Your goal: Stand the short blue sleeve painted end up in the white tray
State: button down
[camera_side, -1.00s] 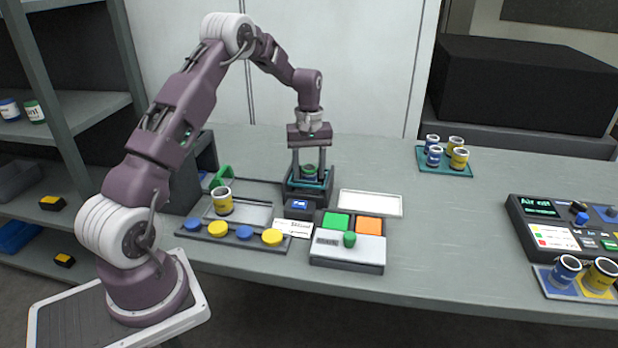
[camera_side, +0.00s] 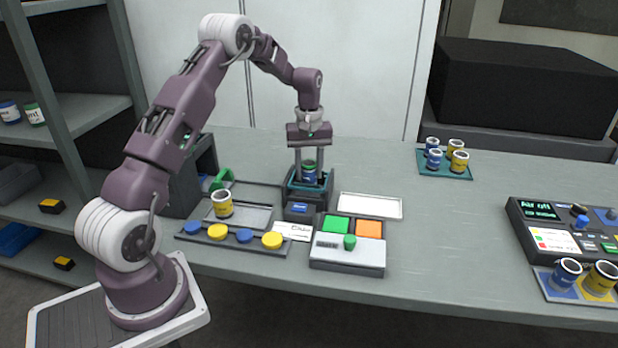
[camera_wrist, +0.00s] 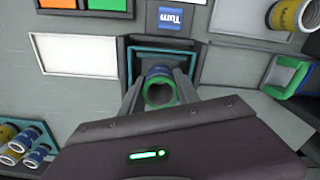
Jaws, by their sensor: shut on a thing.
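My gripper (camera_side: 310,177) is shut on a short blue sleeve (camera_side: 310,174), which stands upright between the fingers with a green rim at its top. It is at a dark fixture with a teal inside (camera_side: 292,193); whether its bottom touches the fixture I cannot tell. In the wrist view the blue sleeve (camera_wrist: 158,72) shows its green open end (camera_wrist: 159,103) toward the camera, between the fingers. The white tray (camera_side: 370,206) is empty, just right of the fixture; it also shows in the wrist view (camera_wrist: 77,55).
A grey tray (camera_side: 258,216) with a yellow sleeve (camera_side: 222,204) lies left of the fixture. A box with green and orange pads (camera_side: 348,252) stands in front. A teal mat (camera_side: 445,172) holds several sleeves at the back right.

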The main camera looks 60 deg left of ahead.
notch_tip(320, 180, up, 7)
jog(key=w+d+f, duration=0.5)
jog(key=w+d, duration=0.3)
jog(key=d, duration=0.1)
jog(key=shift+d+f, duration=0.1)
jog(key=shift+f, duration=3.1)
jog(key=shift+f, duration=0.15)
jog(key=c, duration=0.8)
grip_release()
jog(key=shift+o, duration=0.2)
jog(key=shift+o, duration=1.4)
